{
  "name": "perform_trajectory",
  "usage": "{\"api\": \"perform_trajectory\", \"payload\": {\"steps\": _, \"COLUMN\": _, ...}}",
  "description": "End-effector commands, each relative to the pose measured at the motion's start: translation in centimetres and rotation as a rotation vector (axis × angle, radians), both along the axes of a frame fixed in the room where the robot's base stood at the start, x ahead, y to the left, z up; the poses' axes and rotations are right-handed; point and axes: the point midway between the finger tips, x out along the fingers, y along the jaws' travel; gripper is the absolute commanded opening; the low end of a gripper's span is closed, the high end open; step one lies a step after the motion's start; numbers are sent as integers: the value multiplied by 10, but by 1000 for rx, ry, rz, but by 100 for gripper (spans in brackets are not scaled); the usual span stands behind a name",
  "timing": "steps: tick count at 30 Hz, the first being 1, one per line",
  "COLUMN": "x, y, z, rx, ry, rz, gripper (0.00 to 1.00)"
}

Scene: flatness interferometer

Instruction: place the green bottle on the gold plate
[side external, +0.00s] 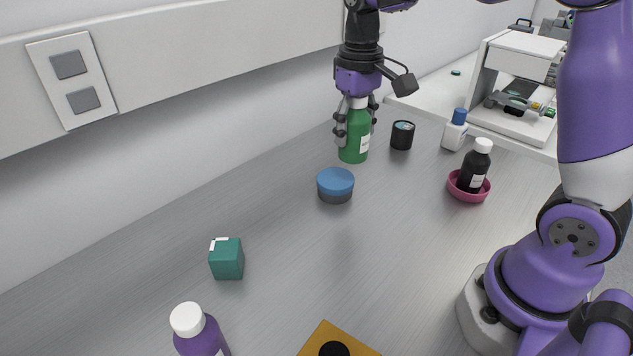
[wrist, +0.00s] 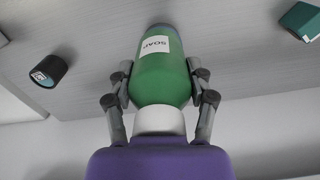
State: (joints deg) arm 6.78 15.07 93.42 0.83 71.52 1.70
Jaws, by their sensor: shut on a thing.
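The green bottle (side external: 353,146) has a white cap and a white label; it stands upright at the back of the table near the wall. It also shows in the wrist view (wrist: 163,75), where the label reads "SOAP". My gripper (side external: 355,132) is shut on the green bottle from above, with a finger on each side of its body. I cannot tell whether the bottle's base touches the table. The gold plate (side external: 363,344) is at the bottom edge of the side view, partly cut off, with a round black thing (side external: 334,349) on it.
Near the bottle are a black round container (side external: 402,135) and a blue-lidded jar (side external: 335,185). A dark bottle (side external: 474,167) stands in a pink dish (side external: 468,193), beside a white, blue-capped bottle (side external: 455,131). A teal box (side external: 227,259) and purple bottle (side external: 200,334) stand at front left. The middle is clear.

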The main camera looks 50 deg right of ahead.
Motion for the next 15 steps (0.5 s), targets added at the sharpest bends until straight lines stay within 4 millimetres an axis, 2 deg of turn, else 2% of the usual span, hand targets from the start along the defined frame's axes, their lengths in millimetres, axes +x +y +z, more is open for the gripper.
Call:
{"api": "perform_trajectory", "payload": {"steps": 4, "x": -11, "y": 65, "z": 5, "rx": 0, "ry": -2, "rz": 284, "gripper": 14}}
{"api": "perform_trajectory", "payload": {"steps": 7, "x": -30, "y": 115, "z": 8, "rx": 0, "ry": -4, "rz": 529, "gripper": 14}}
{"api": "perform_trajectory", "payload": {"steps": 12, "x": -82, "y": 189, "z": 11, "rx": 0, "ry": -4, "rz": 965, "gripper": 14}}
{"api": "perform_trajectory", "payload": {"steps": 15, "x": -116, "y": 218, "z": 12, "rx": 0, "ry": -4, "rz": 1190, "gripper": 14}}
